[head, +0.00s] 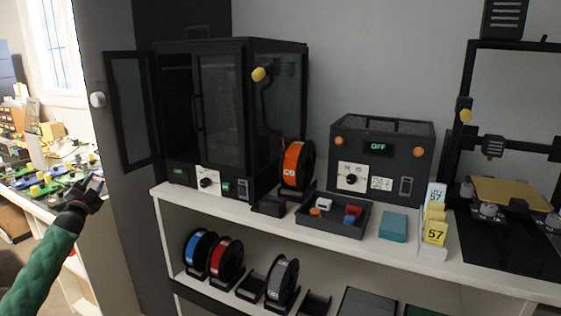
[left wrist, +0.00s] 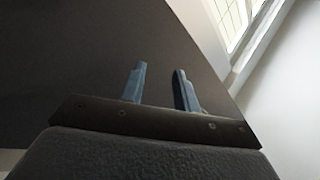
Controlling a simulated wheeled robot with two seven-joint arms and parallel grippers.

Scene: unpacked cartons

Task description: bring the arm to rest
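My left arm (head: 45,262), in a green sleeve, comes in from the lower left in the head view. My left gripper (head: 97,184) is raised at the left, in front of the dark panel and the cluttered bench behind. In the left wrist view, its two blue-grey fingers (left wrist: 160,85) stand apart with nothing between them. Behind them are a dark surface and a bright window. My right arm and gripper are not in view.
A white shelf (head: 450,268) carries a black cabinet (head: 222,110) with its left door open, an orange spool (head: 293,165), a black box reading OFF (head: 380,157), a parts tray (head: 330,226) and a printer (head: 505,190). Several spools stand below. A cluttered bench (head: 62,200) is at the left.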

